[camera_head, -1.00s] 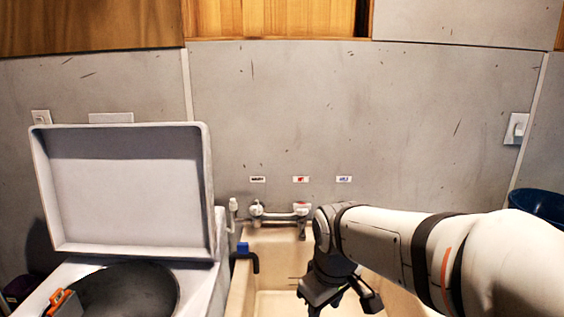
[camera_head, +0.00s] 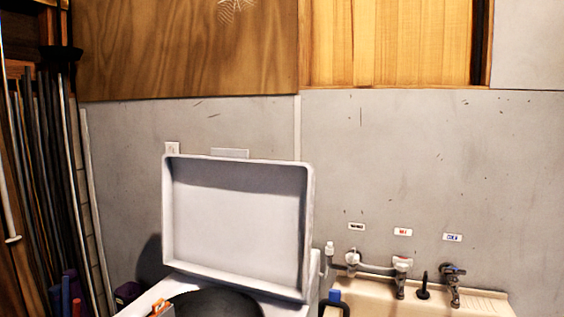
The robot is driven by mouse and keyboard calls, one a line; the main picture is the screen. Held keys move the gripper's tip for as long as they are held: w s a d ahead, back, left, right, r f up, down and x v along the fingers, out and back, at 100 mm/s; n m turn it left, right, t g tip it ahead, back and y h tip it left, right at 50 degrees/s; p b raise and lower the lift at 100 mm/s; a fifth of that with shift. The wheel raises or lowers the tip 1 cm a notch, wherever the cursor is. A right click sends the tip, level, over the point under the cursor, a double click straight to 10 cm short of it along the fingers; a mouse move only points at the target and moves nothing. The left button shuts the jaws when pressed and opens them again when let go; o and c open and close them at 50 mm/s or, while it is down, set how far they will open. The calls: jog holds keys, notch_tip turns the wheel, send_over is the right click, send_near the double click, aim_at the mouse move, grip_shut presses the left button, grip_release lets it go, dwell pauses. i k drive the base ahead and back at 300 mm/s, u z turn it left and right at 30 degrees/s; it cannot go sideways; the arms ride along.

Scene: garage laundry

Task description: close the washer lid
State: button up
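The washer lid (camera_head: 238,222) is a light grey, shallow, tray-like panel. It stands raised, close to upright, at the back of the washer, with its hollow inner side toward me. The washer's pale top (camera_head: 148,297) shows at the bottom of the picture, with the dark round opening (camera_head: 215,303) in front of the lid. The lower part of the washer is cut off by the picture's edge. My gripper and arm are not in the picture now.
A beige sink (camera_head: 385,302) with wall taps (camera_head: 400,277) stands right of the washer. A small orange object (camera_head: 160,308) is on the washer top at the front left. Long poles (camera_head: 45,170) and dark bottles (camera_head: 128,293) stand at the left. A grey wall is behind.

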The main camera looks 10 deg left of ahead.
aim_at(228, 215)
jog(key=u, duration=0.2)
jog(key=k, duration=1.2)
jog(key=u, duration=0.6)
jog(key=i, duration=1)
jog(key=z, duration=0.05)
